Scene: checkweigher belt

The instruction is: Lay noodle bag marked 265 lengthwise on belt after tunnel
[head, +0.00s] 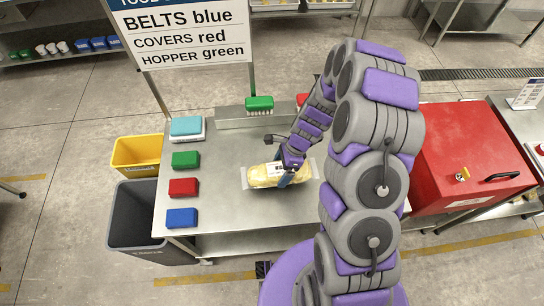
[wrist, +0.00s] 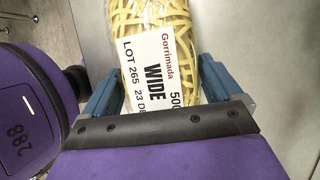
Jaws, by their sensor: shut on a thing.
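The noodle bag (head: 262,174) is a clear bag of yellow noodles lying flat on the steel table (head: 225,215), its long side running left to right in the head view. In the wrist view the bag (wrist: 180,15) has a white label reading "Gorrimada", "WIDE" and "LOT 265". My gripper (head: 287,172) is around the bag toward its right part, with its blue fingers one on each side, and it is shut on the bag. It also shows in the wrist view (wrist: 165,85). I cannot tell whether the bag still rests on the table. The belt and tunnel cannot be made out.
A green brush (head: 259,103) sits at the back. Yellow (head: 137,153) and grey (head: 135,215) bins stand left. A red cabinet (head: 465,150) stands right, beyond my arm.

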